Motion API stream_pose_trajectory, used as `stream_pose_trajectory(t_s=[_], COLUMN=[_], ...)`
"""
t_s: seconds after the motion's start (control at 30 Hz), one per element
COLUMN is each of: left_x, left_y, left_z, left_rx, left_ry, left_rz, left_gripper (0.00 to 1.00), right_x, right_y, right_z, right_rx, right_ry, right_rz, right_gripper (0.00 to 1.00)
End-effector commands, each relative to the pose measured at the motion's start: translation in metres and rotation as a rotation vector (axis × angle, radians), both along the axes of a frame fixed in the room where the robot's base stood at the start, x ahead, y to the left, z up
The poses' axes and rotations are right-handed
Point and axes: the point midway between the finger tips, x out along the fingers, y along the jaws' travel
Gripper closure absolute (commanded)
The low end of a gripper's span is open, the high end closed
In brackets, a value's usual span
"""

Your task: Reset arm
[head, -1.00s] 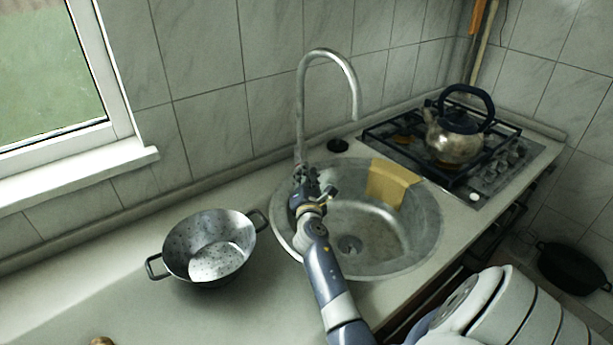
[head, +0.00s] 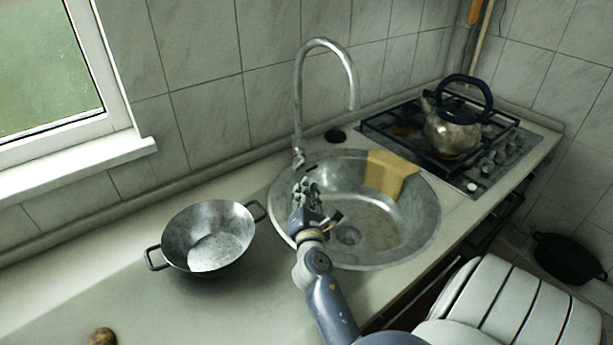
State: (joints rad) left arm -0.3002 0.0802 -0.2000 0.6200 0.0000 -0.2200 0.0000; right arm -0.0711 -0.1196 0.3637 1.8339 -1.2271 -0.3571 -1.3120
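My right gripper (head: 303,186) is over the near left rim of the round metal sink (head: 425,225), in front of the tap's base. Its fingers are small and dark here, and I cannot tell whether they are open or shut. I see nothing clearly held in it. The grey tap (head: 299,110) stands upright behind the gripper, with its spout arching right over the sink. My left gripper is not in view.
A two-handled metal pot (head: 210,238) stands on the counter left of the sink. A brown roundish object (head: 102,337) lies at the bottom left. A yellow cloth (head: 390,172) hangs over the sink's back rim. A kettle (head: 452,133) stands on the hob (head: 490,165). A dark pan (head: 568,258) is low at right.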

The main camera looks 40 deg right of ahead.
Motion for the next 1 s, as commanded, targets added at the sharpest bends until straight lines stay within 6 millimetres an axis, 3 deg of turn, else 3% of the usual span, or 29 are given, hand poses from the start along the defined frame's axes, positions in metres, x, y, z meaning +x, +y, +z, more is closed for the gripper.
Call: stream_pose_trajectory(t_s=[0.73, 1.0], left_x=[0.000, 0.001], left_y=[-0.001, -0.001], left_z=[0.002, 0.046], left_rx=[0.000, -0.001], left_ry=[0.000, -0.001], left_rz=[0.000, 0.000], left_gripper=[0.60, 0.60], right_x=[-0.006, -0.006], right_y=[0.005, 0.005], right_z=[0.002, 0.046], right_rx=[0.000, 0.000], right_ry=[-0.001, -0.001], right_rz=[-0.001, -0.001], right_gripper=[0.84, 0.84])
